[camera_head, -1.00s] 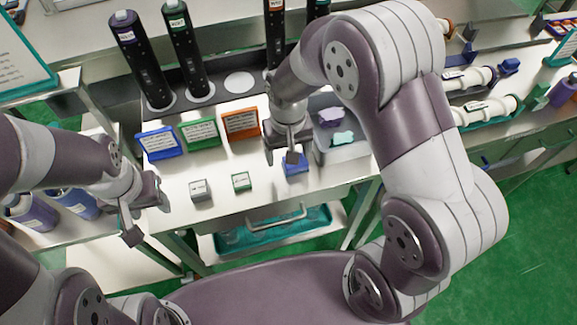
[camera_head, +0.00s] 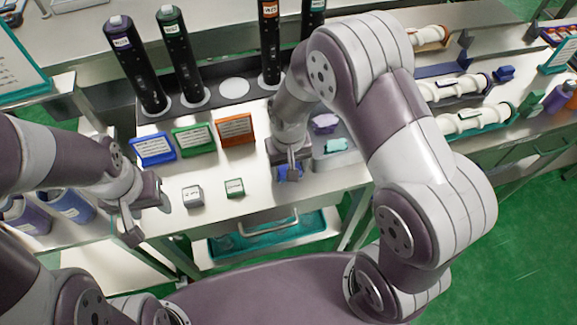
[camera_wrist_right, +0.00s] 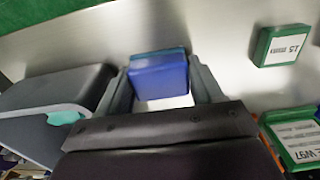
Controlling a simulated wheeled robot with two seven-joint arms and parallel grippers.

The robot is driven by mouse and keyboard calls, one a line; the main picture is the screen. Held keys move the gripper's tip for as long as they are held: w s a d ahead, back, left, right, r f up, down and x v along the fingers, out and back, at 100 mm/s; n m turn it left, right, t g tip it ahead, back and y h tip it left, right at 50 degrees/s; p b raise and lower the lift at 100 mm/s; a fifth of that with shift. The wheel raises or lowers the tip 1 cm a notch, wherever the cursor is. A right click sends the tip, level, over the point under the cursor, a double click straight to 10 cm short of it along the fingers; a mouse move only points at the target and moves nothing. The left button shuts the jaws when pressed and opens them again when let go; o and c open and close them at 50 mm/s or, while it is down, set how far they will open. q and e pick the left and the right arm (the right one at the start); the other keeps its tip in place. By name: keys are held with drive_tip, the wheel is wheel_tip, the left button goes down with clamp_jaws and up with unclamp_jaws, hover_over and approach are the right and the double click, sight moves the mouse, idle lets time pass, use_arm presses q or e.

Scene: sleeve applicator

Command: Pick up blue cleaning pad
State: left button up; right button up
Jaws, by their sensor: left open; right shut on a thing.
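The blue cleaning pad (camera_head: 284,174) is a small blue block near the front edge of the white table, partly hidden by my right gripper (camera_head: 292,168). In the right wrist view the pad (camera_wrist_right: 160,78) sits between the two fingers of my right gripper (camera_wrist_right: 165,88), which is shut on it. A teal strip shows along the pad's far edge. I cannot tell whether the pad still touches the table. My left gripper (camera_head: 143,218) is open and empty, off to the left near the table's front edge.
A grey tray (camera_head: 350,160) with a purple and a teal piece stands close right of my right gripper. A grey block (camera_head: 192,196) and a green block (camera_head: 235,188) lie to its left. Blue, green and orange labelled cards (camera_head: 237,130) and black upright tubes (camera_head: 184,60) stand behind.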

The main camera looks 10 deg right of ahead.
sight(288, 165)
drive_tip(key=shift+w+r, duration=0.1)
drive_tip(key=shift+r, duration=0.35)
wheel_tip(288, 165, up, 3)
drive_tip(key=shift+r, duration=0.1)
drive_tip(key=s+r, duration=0.6)
drive_tip(key=s, duration=0.5)
drive_tip(key=shift+s+d+r, duration=0.25)
drive_tip(key=shift+s+r, duration=0.1)
drive_tip(key=shift+s, duration=0.05)
